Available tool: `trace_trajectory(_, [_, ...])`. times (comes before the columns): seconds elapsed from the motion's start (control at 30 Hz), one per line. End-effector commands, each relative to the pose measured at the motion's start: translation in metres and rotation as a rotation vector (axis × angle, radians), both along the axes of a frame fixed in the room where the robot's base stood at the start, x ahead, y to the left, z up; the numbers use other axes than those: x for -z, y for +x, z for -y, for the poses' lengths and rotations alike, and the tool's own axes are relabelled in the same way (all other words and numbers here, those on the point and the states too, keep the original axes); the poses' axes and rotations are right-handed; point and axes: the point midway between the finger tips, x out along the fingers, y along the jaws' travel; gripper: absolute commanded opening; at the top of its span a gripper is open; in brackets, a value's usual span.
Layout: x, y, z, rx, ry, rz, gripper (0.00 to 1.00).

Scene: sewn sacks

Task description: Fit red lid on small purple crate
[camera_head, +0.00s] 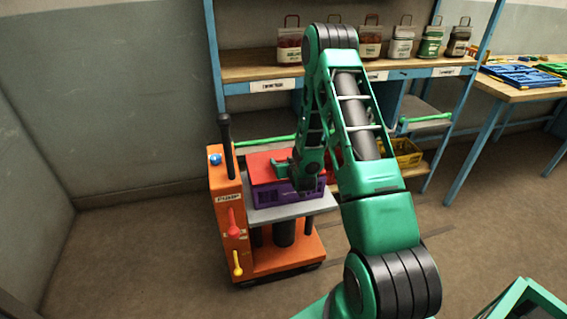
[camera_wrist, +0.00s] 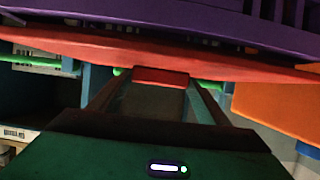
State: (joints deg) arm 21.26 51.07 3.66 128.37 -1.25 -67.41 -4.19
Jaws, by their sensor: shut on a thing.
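The red lid (camera_head: 264,165) lies over the small purple crate (camera_head: 270,194), which stands on the grey top of an orange cart. My gripper (camera_head: 283,169) is at the lid, with my arm hiding the right part of lid and crate. In the wrist view my gripper (camera_wrist: 160,88) is shut on a red tab of the lid (camera_wrist: 160,76). There the lid's edge spans the picture right beside the purple crate wall (camera_wrist: 170,12). A dark line runs between them; I cannot tell whether the lid touches the crate all round.
The orange cart (camera_head: 228,228) has a dark upright handle and levers at its left. Behind is a shelf (camera_head: 250,68) with several labelled bags and a yellow crate (camera_head: 407,153) low down. A table (camera_head: 515,92) with tools stands at right. The floor left is clear.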

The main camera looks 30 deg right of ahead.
Motion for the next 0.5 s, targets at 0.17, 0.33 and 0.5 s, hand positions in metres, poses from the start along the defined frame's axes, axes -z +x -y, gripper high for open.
trace_trajectory(0.17, [0.0005, 0.0005, 0.0005, 0.000, -0.001, 0.002, 0.44])
trace_trajectory(0.33, [0.0020, 0.0005, -0.0003, 0.000, 0.000, 0.001, 0.77])
trace_trajectory(0.5, [0.0018, 0.0007, -0.0010, -0.001, 0.000, 0.001, 0.89])
